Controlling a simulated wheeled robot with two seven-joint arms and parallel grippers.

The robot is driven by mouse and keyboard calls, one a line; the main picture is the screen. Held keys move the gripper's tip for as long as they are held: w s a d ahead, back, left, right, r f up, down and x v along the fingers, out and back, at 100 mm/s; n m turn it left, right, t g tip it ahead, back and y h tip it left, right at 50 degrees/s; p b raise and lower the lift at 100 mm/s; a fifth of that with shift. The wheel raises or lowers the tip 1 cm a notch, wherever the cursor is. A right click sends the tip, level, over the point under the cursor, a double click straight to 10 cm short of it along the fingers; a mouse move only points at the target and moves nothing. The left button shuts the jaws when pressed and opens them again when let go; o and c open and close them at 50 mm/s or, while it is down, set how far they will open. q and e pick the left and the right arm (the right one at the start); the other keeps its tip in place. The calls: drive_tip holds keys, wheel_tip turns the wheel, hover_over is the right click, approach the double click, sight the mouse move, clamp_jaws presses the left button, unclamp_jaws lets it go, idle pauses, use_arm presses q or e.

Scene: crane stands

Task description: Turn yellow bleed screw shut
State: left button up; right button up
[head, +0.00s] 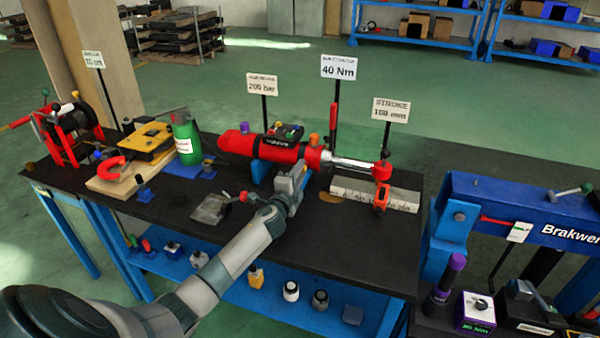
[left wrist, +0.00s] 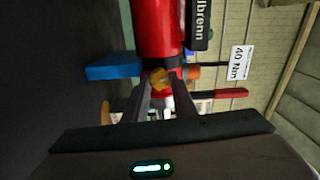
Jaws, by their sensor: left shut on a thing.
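The red cylinder (head: 262,146) lies on its blue supports on the black bench in the head view. It also runs down from the top of the left wrist view (left wrist: 158,30). The yellow bleed screw (left wrist: 158,77) shows at the cylinder's end in the left wrist view, between my fingertips. I cannot make it out in the head view, where my gripper covers that spot. My left gripper (head: 299,172) reaches the near side of the cylinder's rod end. In the left wrist view, the left gripper (left wrist: 161,91) is shut on the yellow bleed screw. My right gripper is in neither view.
An orange knob (left wrist: 193,72) sits close beside my fingers. A 40 Nm sign (head: 339,67) and a stroke sign (head: 391,109) stand behind the cylinder. A measuring scale (head: 400,198) lies right. A grey plate (head: 211,208) lies left of my forearm.

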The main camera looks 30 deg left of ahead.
use_arm(q)
drive_tip(key=shift+f+m, duration=0.1)
drive_tip(key=shift+m, duration=1.9)
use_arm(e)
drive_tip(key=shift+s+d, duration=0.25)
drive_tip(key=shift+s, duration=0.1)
use_arm(q)
drive_tip(key=o, duration=1)
drive_tip(key=shift+d, duration=0.1)
drive_tip(key=shift+o, duration=0.2)
drive_tip(key=shift+s, duration=0.1)
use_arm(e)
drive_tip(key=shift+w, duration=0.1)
